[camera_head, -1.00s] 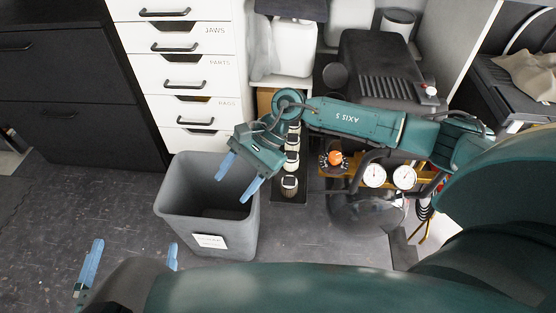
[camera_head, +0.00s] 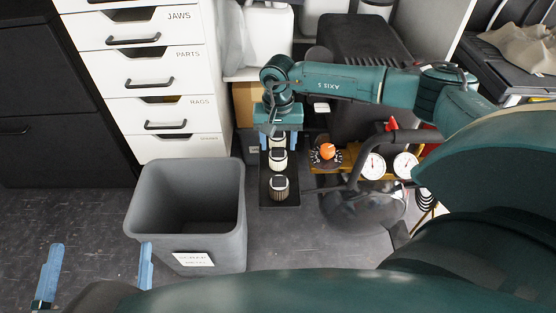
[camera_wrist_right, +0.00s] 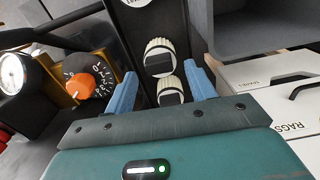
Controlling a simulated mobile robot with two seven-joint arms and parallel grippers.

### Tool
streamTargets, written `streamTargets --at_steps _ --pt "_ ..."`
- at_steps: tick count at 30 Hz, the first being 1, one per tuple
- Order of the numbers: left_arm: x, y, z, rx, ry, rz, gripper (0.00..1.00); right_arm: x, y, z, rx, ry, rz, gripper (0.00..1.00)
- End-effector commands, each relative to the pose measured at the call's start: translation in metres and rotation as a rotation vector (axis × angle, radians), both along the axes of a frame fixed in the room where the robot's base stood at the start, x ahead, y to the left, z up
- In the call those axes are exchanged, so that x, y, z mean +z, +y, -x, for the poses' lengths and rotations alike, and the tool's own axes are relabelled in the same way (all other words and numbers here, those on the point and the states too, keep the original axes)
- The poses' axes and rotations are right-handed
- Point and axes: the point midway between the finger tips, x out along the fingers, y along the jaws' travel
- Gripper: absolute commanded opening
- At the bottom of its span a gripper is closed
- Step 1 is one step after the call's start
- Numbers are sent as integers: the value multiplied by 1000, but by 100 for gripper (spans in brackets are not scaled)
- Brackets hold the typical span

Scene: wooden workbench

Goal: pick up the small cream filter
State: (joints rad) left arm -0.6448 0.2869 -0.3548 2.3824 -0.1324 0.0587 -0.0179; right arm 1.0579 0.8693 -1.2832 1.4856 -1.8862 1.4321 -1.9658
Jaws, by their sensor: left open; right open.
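In the right wrist view, one cream ribbed filter (camera_wrist_right: 159,57) lies just beyond the fingertips and another (camera_wrist_right: 169,93) lies between the fingers. I cannot tell which is the small one. My right gripper (camera_head: 278,147) is open, pointing down over the back part of the row, with no grip visible. My left gripper (camera_head: 100,248) is open and empty at the lower left.
A grey scrap bin (camera_head: 184,255) stands left of the tray. White labelled drawers (camera_head: 150,85) are behind it. An orange knob (camera_head: 327,151) and gauges (camera_head: 373,166) sit close to the tray's right, with a dark tank below.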

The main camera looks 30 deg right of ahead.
Motion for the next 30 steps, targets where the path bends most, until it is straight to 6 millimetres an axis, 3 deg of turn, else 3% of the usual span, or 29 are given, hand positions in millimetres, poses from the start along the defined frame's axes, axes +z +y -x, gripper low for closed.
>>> streamTargets --at_steps 10,18,30 --pt "-10 -4 0 -19 13 51 100 -48 1 2 -1 2 -2 55" --pt "4 -4 -2 -25 -11 65 100 -50 1 1 0 0 -1 55" --pt "0 -4 -1 -25 -5 61 100 -50 1 1 0 0 -1 22"
